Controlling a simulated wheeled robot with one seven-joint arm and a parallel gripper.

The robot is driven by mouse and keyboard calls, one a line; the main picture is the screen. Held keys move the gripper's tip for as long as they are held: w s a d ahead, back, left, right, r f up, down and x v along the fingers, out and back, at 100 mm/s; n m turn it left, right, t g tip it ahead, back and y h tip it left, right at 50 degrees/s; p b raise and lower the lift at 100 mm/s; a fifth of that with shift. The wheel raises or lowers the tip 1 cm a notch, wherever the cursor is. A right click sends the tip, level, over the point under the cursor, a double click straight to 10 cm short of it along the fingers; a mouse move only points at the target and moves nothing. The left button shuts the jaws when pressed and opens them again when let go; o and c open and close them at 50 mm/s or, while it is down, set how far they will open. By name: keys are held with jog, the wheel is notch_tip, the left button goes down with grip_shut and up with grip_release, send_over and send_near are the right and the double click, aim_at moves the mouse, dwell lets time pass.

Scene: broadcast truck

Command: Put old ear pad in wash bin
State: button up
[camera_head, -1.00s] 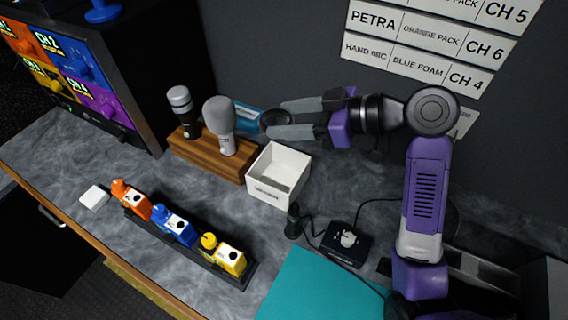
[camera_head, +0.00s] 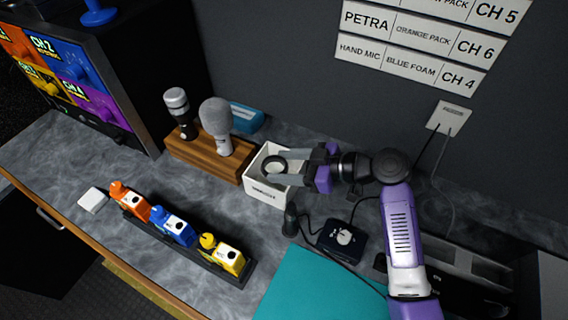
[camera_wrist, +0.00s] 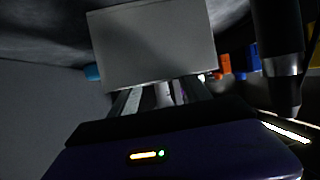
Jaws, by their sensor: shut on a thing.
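The old ear pad (camera_head: 275,164) is a dark ring with a pale middle, between my gripper's fingertips in the head view. My gripper (camera_head: 276,168) is shut on it. The wash bin (camera_head: 265,189) is a small white open box with a dark label on its front. The pad and fingertips overlap the bin's opening; how high they are above its floor is hard to tell. In the wrist view a pale box wall (camera_wrist: 152,44), likely the bin, fills the upper middle, and the pad cannot be made out.
A wooden stand (camera_head: 205,154) with two microphones is left of the bin. A blue case (camera_head: 246,117) lies behind. A dark upright object (camera_head: 290,220) and a black box with a knob (camera_head: 342,241) are in front. Colored packs (camera_head: 174,226) sit in a rack.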

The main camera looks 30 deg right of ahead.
jog(key=shift+f+b, duration=0.45)
jog(key=shift+f, duration=0.1)
